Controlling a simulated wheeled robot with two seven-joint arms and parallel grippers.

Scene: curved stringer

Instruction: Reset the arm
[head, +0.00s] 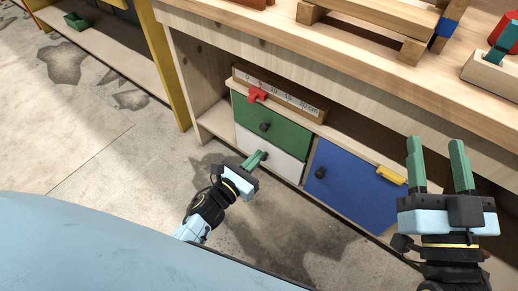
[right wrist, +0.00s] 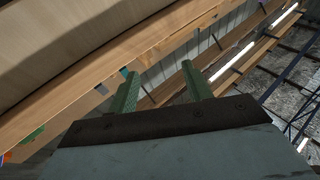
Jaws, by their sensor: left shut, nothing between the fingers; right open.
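My left gripper (head: 255,159) is low in the head view, in front of the white drawer (head: 274,152) and close to its dark knob. Its green fingers are shut with nothing seen between them. My right gripper (head: 436,160) stands at the right of the head view with its two green fingers pointing up and apart. It is open and empty, in front of the bench. In the right wrist view its fingers (right wrist: 160,90) are also spread with nothing between them.
The wooden bench (head: 230,30) holds a green drawer (head: 272,124), a blue door (head: 343,184) and a ruler box with a red piece. Wooden parts (head: 370,15) lie on the bench top. A yellow-edged shelf (head: 172,70) stands left. The floor (head: 90,130) at left is clear.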

